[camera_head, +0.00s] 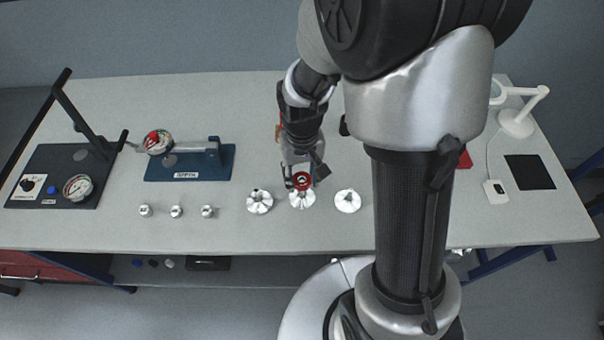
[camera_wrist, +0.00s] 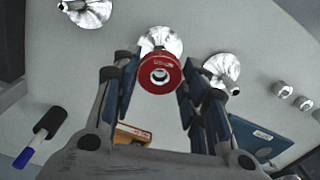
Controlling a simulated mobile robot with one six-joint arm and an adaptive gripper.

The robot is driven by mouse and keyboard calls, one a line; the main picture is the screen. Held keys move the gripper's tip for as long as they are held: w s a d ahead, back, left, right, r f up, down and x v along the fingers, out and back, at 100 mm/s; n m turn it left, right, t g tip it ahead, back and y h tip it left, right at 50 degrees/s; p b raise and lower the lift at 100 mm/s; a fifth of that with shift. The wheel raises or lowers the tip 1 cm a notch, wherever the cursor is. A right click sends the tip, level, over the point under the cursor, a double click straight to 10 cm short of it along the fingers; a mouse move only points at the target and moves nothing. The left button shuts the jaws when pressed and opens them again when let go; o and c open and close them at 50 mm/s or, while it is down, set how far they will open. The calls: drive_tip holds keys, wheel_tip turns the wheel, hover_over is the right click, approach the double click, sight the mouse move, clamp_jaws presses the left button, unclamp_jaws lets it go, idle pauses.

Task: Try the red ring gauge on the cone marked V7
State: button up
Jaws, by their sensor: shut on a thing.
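The red ring gauge (camera_head: 302,180) is held between the fingertips of my gripper (camera_head: 303,176). In the wrist view the red ring (camera_wrist: 160,84) faces the camera between the two blue-padded fingers, with a bright metal centre showing in its hole. The middle silver cone (camera_head: 302,200) is right at the ring, and its flared base (camera_wrist: 161,39) shows behind the ring. I cannot tell whether the ring sits around the cone or just above it. Two more silver cones stand beside it, one left (camera_head: 260,202) and one right (camera_head: 347,202). No V7 marking is readable.
Several small metal cylinders (camera_head: 176,211) stand left of the cones. A blue fixture with a dial (camera_head: 188,168) and a dark gauge stand (camera_head: 60,180) are further left. A magnifier lamp (camera_head: 517,122) and black pad (camera_head: 530,171) are at the right. A marker (camera_wrist: 40,136) lies nearby.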

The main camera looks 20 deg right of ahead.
drive_tip(key=shift+f+b, duration=0.55)
drive_tip(key=shift+f, duration=0.15)
drive_tip(key=shift+r, duration=0.2)
idle(1.2)
drive_tip(key=shift+r+p, duration=1.6)
drive_tip(key=shift+r, duration=0.1)
drive_tip(key=shift+r, duration=0.1)
wheel_tip(320, 180, up, 5)
drive_tip(key=p, duration=0.4)
